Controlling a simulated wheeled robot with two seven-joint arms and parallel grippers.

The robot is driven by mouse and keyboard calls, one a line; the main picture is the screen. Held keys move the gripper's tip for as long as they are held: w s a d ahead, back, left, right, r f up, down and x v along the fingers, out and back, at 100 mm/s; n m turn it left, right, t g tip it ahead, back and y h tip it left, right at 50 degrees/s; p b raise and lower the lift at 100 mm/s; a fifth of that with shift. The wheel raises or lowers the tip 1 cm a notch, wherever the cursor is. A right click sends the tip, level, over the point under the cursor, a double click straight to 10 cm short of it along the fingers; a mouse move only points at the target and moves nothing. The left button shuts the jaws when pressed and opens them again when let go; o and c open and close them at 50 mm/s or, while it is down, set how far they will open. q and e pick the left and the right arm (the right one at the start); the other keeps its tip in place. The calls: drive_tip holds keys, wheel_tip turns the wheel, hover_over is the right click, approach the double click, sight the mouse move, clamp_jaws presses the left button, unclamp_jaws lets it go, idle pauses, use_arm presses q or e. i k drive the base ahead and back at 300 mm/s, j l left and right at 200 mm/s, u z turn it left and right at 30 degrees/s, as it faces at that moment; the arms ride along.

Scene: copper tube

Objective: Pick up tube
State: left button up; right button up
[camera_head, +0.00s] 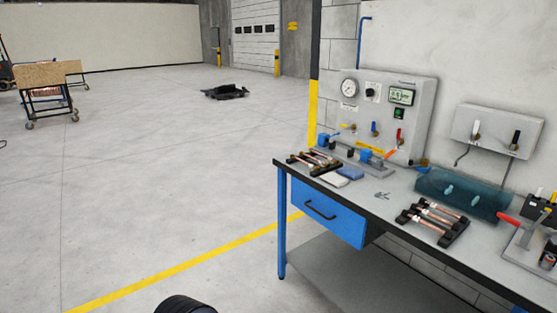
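Several copper tubes (436,218) lie across a black rack on the workbench, right of the middle. More copper tubes (316,159) lie on a second black rack near the bench's left corner. Both racks rest on the grey bench top. Neither of my grippers is in view. A dark rounded shape at the bottom edge is cut off, and I cannot tell what it is.
The workbench (390,209) has a blue drawer (328,213) and a lower shelf. A test panel (386,112) with gauge and levers stands behind. A teal translucent cylinder (462,194) lies right. A cart (46,92) stands far left. The floor left of the bench is open.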

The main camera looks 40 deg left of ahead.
sight(318, 169)
drive_tip(key=i+j+u, duration=0.25)
drive_tip(key=i+u, duration=0.2)
drive_tip(key=i+j+u, duration=0.1)
drive_tip(key=i+u, duration=0.35)
drive_tip(key=i, duration=0.75)
drive_tip(key=j+u, duration=0.05)
